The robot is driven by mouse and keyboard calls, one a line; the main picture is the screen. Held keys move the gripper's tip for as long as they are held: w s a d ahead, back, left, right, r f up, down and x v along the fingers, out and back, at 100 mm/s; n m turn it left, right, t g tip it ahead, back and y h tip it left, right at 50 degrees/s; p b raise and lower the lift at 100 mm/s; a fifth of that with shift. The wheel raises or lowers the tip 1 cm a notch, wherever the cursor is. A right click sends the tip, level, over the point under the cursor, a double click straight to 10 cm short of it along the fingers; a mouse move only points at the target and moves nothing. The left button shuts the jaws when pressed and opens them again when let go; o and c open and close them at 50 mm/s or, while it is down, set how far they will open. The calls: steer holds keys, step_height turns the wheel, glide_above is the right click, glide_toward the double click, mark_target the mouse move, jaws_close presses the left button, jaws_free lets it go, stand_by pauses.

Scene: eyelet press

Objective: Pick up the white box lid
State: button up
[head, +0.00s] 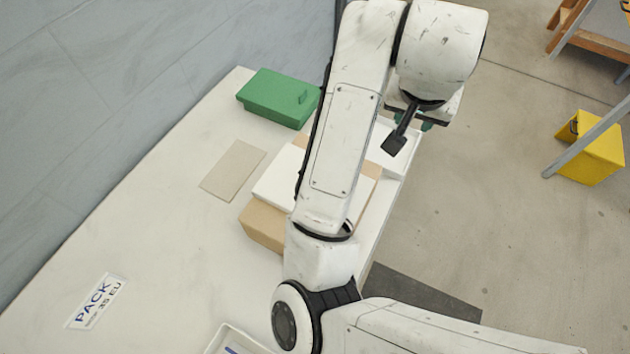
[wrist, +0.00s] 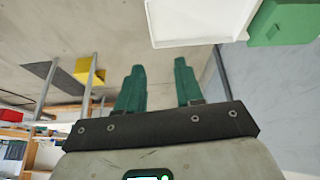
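A shallow white piece with a raised rim, which looks like the white box lid (wrist: 197,25), is at the top of the wrist view. In the head view this white lid (head: 402,163) shows partly behind my arm at the table's right edge. My gripper (wrist: 159,68) has its two green fingers apart with nothing between them. In the head view my gripper (head: 411,121) is mostly hidden by my wrist and appears over or near the lid's far end. I see no contact with the lid; the height gap cannot be told.
A green box (head: 278,97) stands at the table's far end. A cardboard box (head: 262,222) with a white top is partly hidden by my arm. A flat tan sheet (head: 233,170) lies left of it. A yellow bin (head: 590,150) stands on the floor at right.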

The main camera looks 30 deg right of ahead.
steer(key=s+a+m+g+y, duration=0.1)
steer(key=s+a+g+y, duration=0.25)
steer(key=a, duration=0.85)
steer(key=shift+t+y, duration=0.25)
steer(key=f, duration=0.2)
steer(key=a+f, duration=0.1)
steer(key=f, duration=0.2)
steer(key=shift+a+p, duration=0.1)
steer(key=shift+p, duration=0.2)
steer(key=shift+f, duration=3)
jaws_close()
